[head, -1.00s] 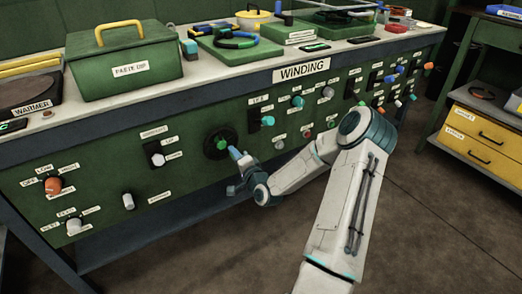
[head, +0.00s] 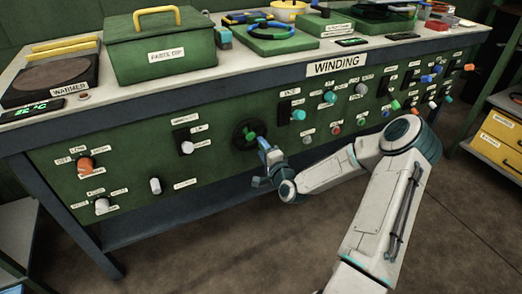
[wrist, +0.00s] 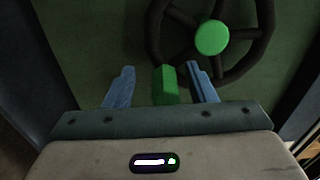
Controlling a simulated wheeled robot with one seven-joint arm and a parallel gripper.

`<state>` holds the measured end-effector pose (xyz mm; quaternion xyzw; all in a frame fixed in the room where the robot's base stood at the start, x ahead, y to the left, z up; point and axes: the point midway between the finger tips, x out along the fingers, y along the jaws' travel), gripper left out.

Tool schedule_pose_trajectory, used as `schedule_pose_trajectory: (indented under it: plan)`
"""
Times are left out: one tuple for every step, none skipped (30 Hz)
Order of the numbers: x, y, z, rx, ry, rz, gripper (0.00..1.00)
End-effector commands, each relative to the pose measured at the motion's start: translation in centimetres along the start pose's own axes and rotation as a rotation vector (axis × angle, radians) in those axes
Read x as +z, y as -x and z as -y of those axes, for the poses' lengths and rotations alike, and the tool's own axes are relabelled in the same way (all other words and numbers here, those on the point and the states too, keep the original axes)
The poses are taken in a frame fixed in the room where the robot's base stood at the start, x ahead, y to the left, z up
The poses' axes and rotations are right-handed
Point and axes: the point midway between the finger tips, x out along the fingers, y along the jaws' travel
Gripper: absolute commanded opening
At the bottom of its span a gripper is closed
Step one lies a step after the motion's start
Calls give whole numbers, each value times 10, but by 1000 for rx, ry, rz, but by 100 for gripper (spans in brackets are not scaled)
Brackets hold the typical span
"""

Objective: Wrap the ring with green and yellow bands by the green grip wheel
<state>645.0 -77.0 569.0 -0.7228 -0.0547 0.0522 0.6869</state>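The black hand wheel (head: 237,136) with a green hub is on the green front panel in the head view. In the wrist view the wheel (wrist: 264,30) shows its spokes, green hub (wrist: 212,38) and green grip (wrist: 165,86). My gripper (wrist: 160,70) is open, with one blue finger on each side of the grip. The grip is nearer the right finger, with a clear gap on the left. In the head view my gripper (head: 267,152) is at the wheel. A ring (head: 268,29) lies on a green block on the bench; its bands are too small to tell.
The WINDING bench (head: 285,76) carries a warmer (head: 52,80), a green lidded box (head: 160,50) and a yellow pot (head: 288,10). Several knobs and switches line the front panel around the wheel. A yellow-drawer cabinet (head: 501,140) stands at right. Open floor lies in front.

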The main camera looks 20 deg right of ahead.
Motion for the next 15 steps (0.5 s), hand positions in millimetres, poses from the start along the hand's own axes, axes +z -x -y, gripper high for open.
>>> schedule_pose_trajectory:
  plan:
    - [-3, 0, -1, 3, -1, -8, 47]
    - [-2, 0, -1, 3, -1, -7, 47]
    - [-1, 0, -1, 3, -1, -5, 47]
    - [-1, 0, -1, 3, -1, -3, 47]
    - [0, 0, -1, 4, -1, -2, 47]
    - [2, -1, -1, 4, -1, 0, 47]
    - [2, 0, -1, 4, -1, 1, 47]
    - [3, 0, -1, 4, -1, 2, 47]
    - [3, 2, -1, 5, -1, 4, 47]
    - [4, 4, -1, 5, -1, 5, 47]
    - [4, 7, -1, 5, -1, 6, 47]
    - [4, 11, 0, 5, -1, 6, 47]
    - [4, 16, 0, 6, -1, 6, 47]
    - [4, 21, 0, 5, -1, 6, 47]
    - [5, 29, 1, 5, -2, 8, 47]
